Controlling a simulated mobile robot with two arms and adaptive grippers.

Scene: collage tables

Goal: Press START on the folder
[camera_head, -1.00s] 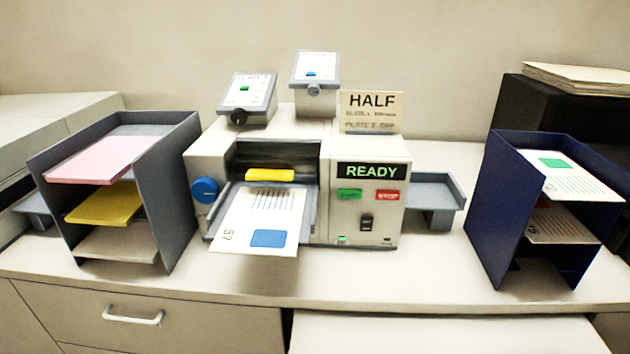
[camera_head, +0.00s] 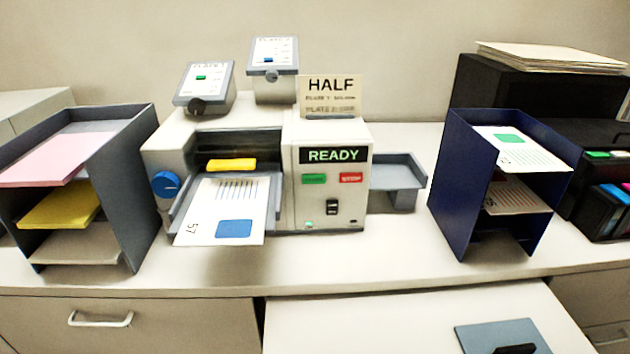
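The folder (camera_head: 295,215) is a beige machine standing on the counter at the middle of the head view. Its display (camera_head: 333,155) reads READY in green. Below the display are a green button (camera_head: 314,179), whose label is too blurred to read, and a red STOP button (camera_head: 350,177) to its right. A black switch (camera_head: 333,207) sits lower on the same panel. A printed sheet (camera_head: 212,212) with a blue block lies in the feed tray at the front left, below a yellow bar (camera_head: 231,165). Neither of my grippers shows in this view.
A grey rack (camera_head: 135,190) with pink and yellow paper stands left, a blue rack (camera_head: 455,190) with printed sheets right. A sign (camera_head: 330,95) reading HALF stands on the folder. A lower white surface (camera_head: 400,325) is in front. The counter before the folder is clear.

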